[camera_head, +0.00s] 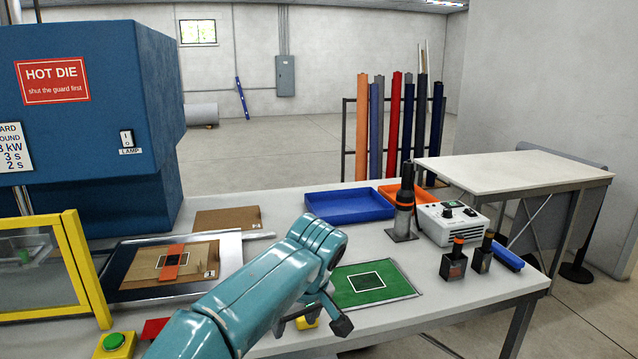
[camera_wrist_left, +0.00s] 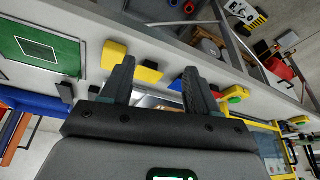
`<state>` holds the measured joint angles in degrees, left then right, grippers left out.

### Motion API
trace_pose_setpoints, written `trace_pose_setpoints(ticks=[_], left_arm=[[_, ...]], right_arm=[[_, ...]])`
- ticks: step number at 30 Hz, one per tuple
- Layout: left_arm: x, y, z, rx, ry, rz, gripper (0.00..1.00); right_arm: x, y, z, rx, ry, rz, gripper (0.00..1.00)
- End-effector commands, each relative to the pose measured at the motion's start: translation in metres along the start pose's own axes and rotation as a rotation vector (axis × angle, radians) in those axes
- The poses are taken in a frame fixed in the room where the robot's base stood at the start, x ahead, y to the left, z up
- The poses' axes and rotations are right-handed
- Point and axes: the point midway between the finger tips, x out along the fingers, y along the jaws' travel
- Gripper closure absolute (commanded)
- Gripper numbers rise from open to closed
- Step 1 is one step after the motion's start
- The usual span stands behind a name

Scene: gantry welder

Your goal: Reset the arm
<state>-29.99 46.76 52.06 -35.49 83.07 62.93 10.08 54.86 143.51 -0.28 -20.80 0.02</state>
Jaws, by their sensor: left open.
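My teal left arm (camera_head: 245,302) comes in from the bottom left of the head view and reaches over the front of the table. My left gripper (camera_head: 315,318) is at its end, low near the table's front edge, just left of the green mat (camera_head: 373,284). In the left wrist view my left gripper (camera_wrist_left: 157,78) has its two dark fingers apart, with nothing held between them. The green mat (camera_wrist_left: 38,48) shows at the left there. The arm hides part of the tabletop and a yellow piece beside the gripper. My right gripper does not show.
A blue press (camera_head: 85,100) with a yellow guard frame (camera_head: 82,268) stands at left. A wooden board with an orange strip (camera_head: 172,261), a blue tray (camera_head: 350,204), a black-and-orange tool (camera_head: 404,205) and a white control box (camera_head: 451,222) are on the table (camera_head: 460,291).

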Motion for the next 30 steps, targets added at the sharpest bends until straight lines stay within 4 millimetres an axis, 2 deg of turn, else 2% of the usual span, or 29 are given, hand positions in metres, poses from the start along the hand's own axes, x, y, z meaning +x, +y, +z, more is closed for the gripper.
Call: trace_pose_setpoints(ticks=[1,5,11,14,16,18,21,25,27,30], left_arm=[[0.016,0.0,0.003,0.029,-0.019,0.002,0.4],[0.056,0.002,0.014,0.111,-0.066,0.029,0.4],[0.132,-0.005,0.048,0.244,-0.169,0.094,0.4],[0.182,-0.018,0.079,0.31,-0.244,0.151,0.4],[0.221,-0.035,0.111,0.348,-0.308,0.208,0.4],[0.258,-0.059,0.152,0.371,-0.37,0.275,0.4],[0.294,-0.1,0.213,0.362,-0.427,0.364,0.4],[0.31,-0.153,0.279,0.324,-0.446,0.421,0.4],[0.309,-0.176,0.304,0.308,-0.441,0.427,0.4],[0.305,-0.199,0.326,0.297,-0.432,0.422,0.4]], right_arm=[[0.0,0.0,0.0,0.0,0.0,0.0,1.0],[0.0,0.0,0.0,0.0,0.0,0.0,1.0],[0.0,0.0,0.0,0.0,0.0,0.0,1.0],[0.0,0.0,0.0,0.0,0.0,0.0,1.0],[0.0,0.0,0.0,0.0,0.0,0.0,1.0],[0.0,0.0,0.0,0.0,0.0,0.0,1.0],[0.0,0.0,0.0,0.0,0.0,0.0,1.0],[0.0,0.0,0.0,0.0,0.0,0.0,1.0],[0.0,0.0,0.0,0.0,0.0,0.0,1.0],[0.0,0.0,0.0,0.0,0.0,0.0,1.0]])
